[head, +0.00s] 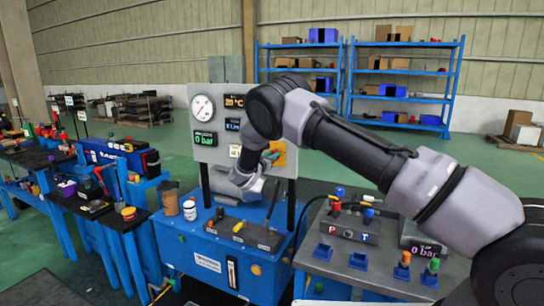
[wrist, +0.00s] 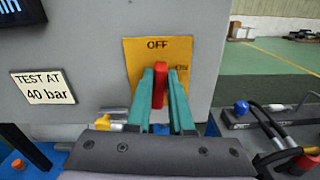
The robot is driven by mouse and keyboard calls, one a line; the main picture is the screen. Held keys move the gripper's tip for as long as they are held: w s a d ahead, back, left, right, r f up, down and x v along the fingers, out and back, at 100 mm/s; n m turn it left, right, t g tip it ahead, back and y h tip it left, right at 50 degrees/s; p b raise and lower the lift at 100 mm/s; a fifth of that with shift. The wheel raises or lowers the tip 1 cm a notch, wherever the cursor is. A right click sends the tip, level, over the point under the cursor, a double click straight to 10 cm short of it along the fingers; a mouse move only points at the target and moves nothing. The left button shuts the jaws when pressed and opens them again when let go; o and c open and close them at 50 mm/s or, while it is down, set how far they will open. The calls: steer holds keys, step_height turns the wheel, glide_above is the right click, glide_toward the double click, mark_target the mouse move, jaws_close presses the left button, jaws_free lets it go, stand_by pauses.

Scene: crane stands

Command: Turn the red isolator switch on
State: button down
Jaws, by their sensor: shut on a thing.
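The red isolator switch (wrist: 158,88) sits on a yellow plate (wrist: 140,58) on the grey panel (wrist: 85,50). Its handle stands upright, under the word OFF at the top of the plate. Another label at the plate's right side is partly readable at best. My gripper (wrist: 160,80) has its two green fingers on either side of the red handle, shut on it. In the head view my gripper (head: 270,157) is at the right part of the panel, and my arm hides most of the plate; the red handle cannot be made out there.
The panel carries a round gauge (head: 202,108), displays and a "TEST AT 40 bar" sign (wrist: 43,87). Below it, a blue bench (head: 212,255) holds a white can (head: 190,210) and levers. A grey bench with hoses and fittings (head: 350,222) stands to the right.

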steer(key=shift+s+d+f+m, duration=0.1)
steer(key=shift+d+f+m, duration=0.2)
steer(key=shift+m, duration=2.45)
steer(key=shift+s+d+f+m, duration=0.15)
steer(key=shift+f+m, duration=0.1)
steer(key=shift+m, duration=2.45)
steer(key=shift+s+d+f+m, duration=0.1)
steer(key=shift+d+f+m, duration=0.2)
steer(key=shift+m, duration=2.45)
steer(key=c, duration=0.8)
jaws_free()
steer(key=v, duration=1)
steer(key=shift+s, duration=0.3)
steer(key=shift+a, duration=0.2)
